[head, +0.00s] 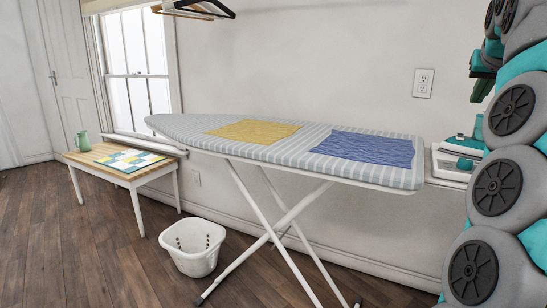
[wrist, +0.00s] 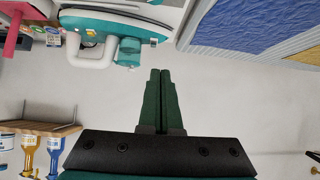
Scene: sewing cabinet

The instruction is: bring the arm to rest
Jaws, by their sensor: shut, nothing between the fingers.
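My gripper (wrist: 160,72) shows in the wrist view with its two dark green fingers pressed together and nothing between them. The fingers point up the picture against the pale wall and touch nothing I can see. A white-and-teal appliance (wrist: 120,30) lies up and left of the fingertips, with a gap between. In the head view my grey and teal arm is folded along the right edge. The gripper is mostly hidden or hard to make out there.
The ironing board (head: 400,178) bears a yellow cloth (head: 254,131) and a blue cloth (head: 365,149). The white-and-teal appliance (head: 463,144) stands past its right end, close to my arm. A white basket (head: 194,247) and a low table (head: 147,172) stand left. Floor in front is clear.

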